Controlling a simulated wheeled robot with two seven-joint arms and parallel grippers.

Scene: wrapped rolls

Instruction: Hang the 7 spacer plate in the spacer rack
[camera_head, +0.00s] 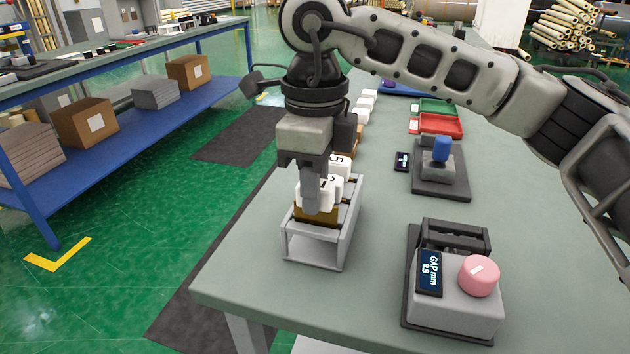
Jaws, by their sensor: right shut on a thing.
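My right gripper (312,196) points down over the front of the grey spacer rack (318,252) near the table's front left edge. It is shut on a spacer plate with a white top (328,190) and a brown lower part (320,218). The fingers cover most of its label, so I cannot read the number. The plate is at the rack's front end; I cannot tell if it rests on the rails. Behind it, other white-topped plates (342,165) stand in the rack, one marked 5. My left gripper is not in view.
A gauge block (455,305) with a pink knob (479,276) and a display reading GAP mm 9.9 stands to the right. A blue-knobbed device (440,170), red tray (440,124) and green tray (438,106) lie farther back. The table between rack and gauge is clear.

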